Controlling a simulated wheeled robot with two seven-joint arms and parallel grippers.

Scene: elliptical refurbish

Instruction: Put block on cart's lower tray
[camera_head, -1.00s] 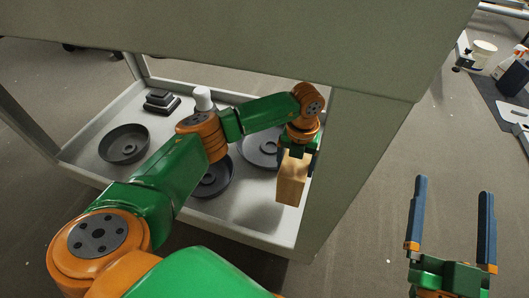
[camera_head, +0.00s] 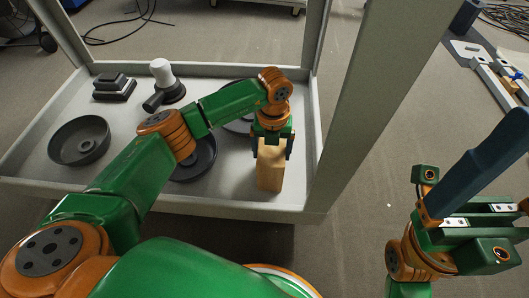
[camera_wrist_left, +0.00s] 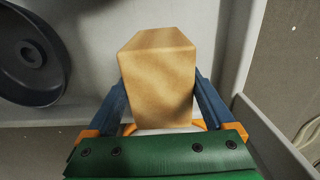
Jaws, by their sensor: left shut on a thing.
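The block (camera_head: 270,168) is light wood and upright, near the front right corner of the cart's lower tray (camera_head: 110,192). My left gripper (camera_head: 271,150) reaches down from above and is shut on its upper part. In the left wrist view the block (camera_wrist_left: 158,75) sits between the two blue fingers, over the pale tray floor. The block's base is inside the tray's rim; I cannot tell whether it touches the floor. My right gripper (camera_head: 478,165) is at the right, outside the cart, with its finger mounts wide apart and no object seen in it.
A cart post (camera_head: 365,95) rises close to the right of the block.

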